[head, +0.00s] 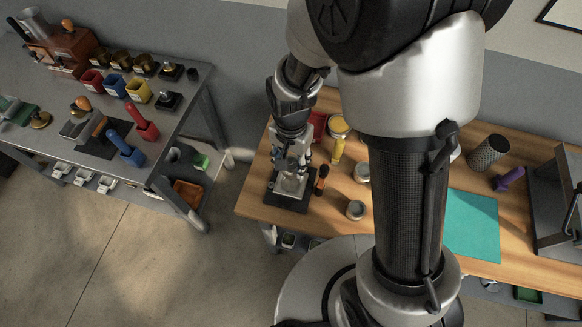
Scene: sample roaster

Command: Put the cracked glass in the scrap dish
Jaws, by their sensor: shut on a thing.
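My gripper (291,168) is at the left end of the wooden table, pointing down over a dark square pad. It is shut on a small, pale, see-through thing (290,186), which looks like the glass. A crack is too small to see here. I cannot tell whether the glass touches the pad (285,204) or hangs just above it. The scrap dish cannot be told for sure; small round grey containers (355,209) and (362,172) stand to the right of the gripper.
An orange-and-black handled tool (321,180) stands close right of the gripper. Behind are a yellow tool (338,150), a round yellow-rimmed container (338,126) and a red thing (319,122). A teal mat (472,226) lies right. My arm hides the table's middle.

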